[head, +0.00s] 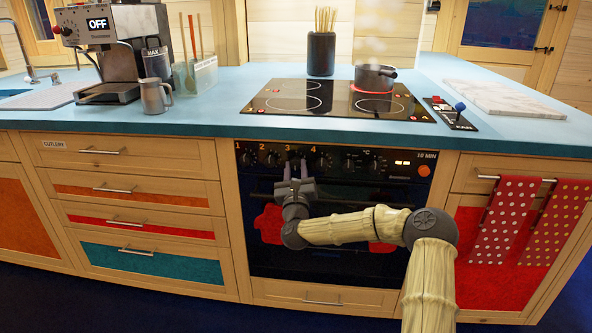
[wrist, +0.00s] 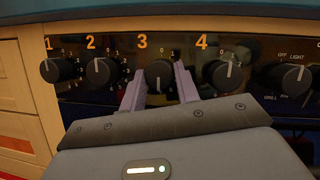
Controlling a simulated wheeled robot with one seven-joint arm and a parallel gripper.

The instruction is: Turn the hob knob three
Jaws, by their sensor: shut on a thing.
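Hob knob three (wrist: 158,75) is a round black knob under the orange number 3 on the black oven panel. Its white mark shows on its lower half in the wrist view, pointing down, away from the 0 above it. My gripper (wrist: 158,88) has its two purple-grey fingers on the left and right sides of this knob, shut on it. In the head view my gripper (head: 295,170) reaches up to the panel below the number 3 and largely hides the knob.
Knob one (wrist: 56,69), knob two (wrist: 101,71) and knob four (wrist: 222,73) flank it closely. A pot (head: 374,78) stands on a red-glowing ring of the hob (head: 330,118). Red oven mitts hang behind my arm. Red dotted towels (head: 503,220) hang at right.

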